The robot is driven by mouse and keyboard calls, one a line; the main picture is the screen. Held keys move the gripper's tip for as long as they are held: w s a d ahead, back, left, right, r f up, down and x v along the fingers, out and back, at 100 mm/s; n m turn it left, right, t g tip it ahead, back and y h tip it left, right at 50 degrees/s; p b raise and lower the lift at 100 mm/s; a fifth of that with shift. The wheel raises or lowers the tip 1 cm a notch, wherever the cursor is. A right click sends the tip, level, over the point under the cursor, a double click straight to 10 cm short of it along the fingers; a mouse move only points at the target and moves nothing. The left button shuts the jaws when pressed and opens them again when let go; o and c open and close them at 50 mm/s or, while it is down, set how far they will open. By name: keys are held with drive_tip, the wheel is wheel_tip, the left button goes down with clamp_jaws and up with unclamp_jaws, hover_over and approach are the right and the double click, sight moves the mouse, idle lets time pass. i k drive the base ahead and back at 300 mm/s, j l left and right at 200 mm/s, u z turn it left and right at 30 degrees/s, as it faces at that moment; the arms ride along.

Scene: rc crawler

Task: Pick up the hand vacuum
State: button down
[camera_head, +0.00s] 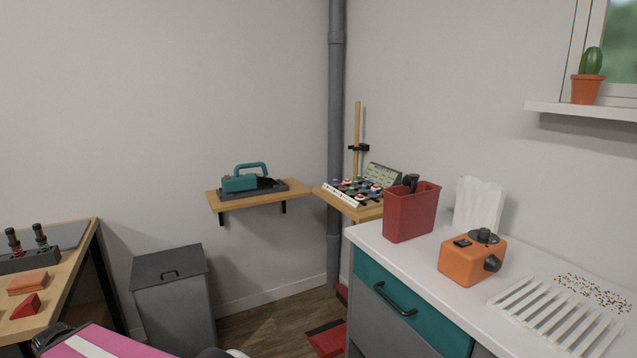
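The hand vacuum appears to be the teal device with an arched handle (241,183). It sits in a dark tray (284,187) on a small wooden wall shelf (228,204), left of the grey pipe. The handle is on top and clear of other objects. My gripper cannot be made out in this view, and nothing is touching the teal device.
A grey lidded bin (171,293) stands below and left of the shelf. A white counter (437,279) at right holds a red container (411,214) and an orange device (471,262). A wooden table (68,287) is at left. Some floor shows between.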

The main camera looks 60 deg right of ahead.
sight(237, 183)
drive_tip(key=i+z, duration=0.2)
drive_tip(key=z, duration=1.55)
